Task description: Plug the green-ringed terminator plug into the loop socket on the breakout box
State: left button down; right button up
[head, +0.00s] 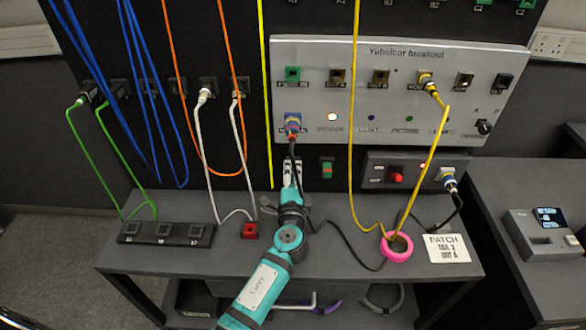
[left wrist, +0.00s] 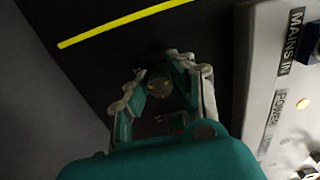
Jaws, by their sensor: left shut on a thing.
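The breakout box (head: 400,55) is a grey panel with a row of sockets on the back wall. The gripper hides most of the plug. My right gripper is not in view.
A black cable runs from the blue plug (head: 293,127) beside my gripper. Yellow cables hang over the panel to a pink tape roll (head: 397,247). A switch box (head: 397,173), a red block (head: 249,230) and a black socket strip (head: 165,233) are nearby.

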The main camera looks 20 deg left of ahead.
pick_arm(q)
jog(key=shift+v, duration=2.35)
jog(key=shift+w+r, duration=0.1)
jog(key=shift+r, duration=0.05)
